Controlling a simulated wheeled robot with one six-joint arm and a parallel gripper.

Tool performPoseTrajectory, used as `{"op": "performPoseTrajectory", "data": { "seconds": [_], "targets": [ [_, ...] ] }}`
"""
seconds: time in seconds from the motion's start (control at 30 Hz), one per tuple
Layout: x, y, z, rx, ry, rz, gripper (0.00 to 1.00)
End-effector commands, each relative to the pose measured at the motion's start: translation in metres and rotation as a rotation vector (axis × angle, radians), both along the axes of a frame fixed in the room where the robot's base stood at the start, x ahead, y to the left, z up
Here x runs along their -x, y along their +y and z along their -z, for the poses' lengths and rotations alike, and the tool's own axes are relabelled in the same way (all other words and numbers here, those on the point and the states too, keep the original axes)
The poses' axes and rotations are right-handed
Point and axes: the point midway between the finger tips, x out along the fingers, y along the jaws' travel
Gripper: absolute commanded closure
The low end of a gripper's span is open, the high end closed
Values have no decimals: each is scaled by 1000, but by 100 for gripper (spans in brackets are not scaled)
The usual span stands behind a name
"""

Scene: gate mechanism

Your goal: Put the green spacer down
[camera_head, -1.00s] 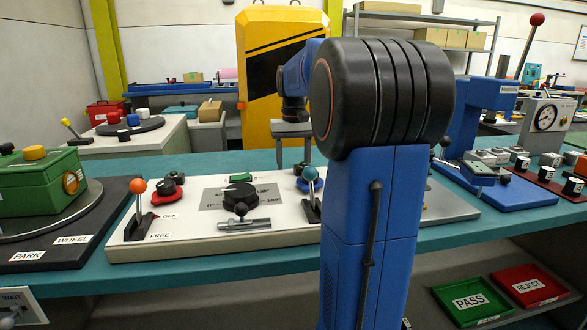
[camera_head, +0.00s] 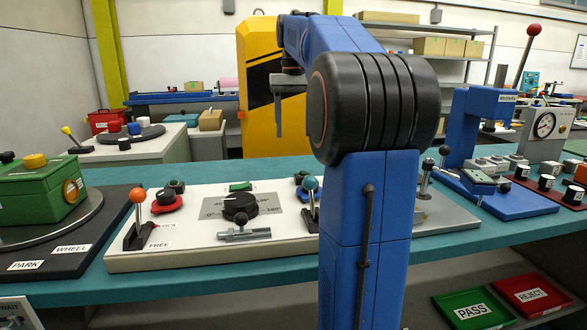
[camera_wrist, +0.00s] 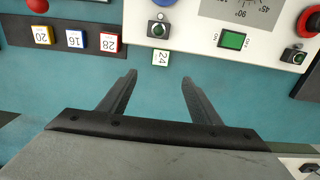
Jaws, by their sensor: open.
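The green spacer (camera_wrist: 161,58) is a small block with a white face marked 24 and a green edge. In the wrist view it lies on the teal bench top (camera_wrist: 152,95), against or very close to the edge of the white control panel (camera_wrist: 188,42). My gripper (camera_wrist: 159,78) is open and empty, its two fingers apart, with the spacer showing just beyond the gap between the tips. In the head view my gripper (camera_head: 279,112) points down and hangs well above the bench behind the panel. I cannot make out the spacer in the head view.
A dark rack (camera_wrist: 58,37) holds yellow, blue and red spacers marked 20, 16 and 28.

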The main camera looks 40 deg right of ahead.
Motion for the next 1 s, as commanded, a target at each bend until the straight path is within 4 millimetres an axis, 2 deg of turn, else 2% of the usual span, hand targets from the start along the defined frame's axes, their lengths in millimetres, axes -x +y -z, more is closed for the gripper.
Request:
{"op": "performPoseTrajectory", "data": {
  "seconds": [0.07, 0.17, 0.7, 0.83, 1.0],
  "targets": [
    [-1, -1, -11, 1, -1, 0, 42],
    [0, -1, -9, -1, 2, 0, 42],
    [0, 0, 83, -2, 3, 0, 42],
    [0, 0, 99, -1, 2, 0, 42],
    [0, 0, 107, -1, 1, 0, 42]
  ]
}}
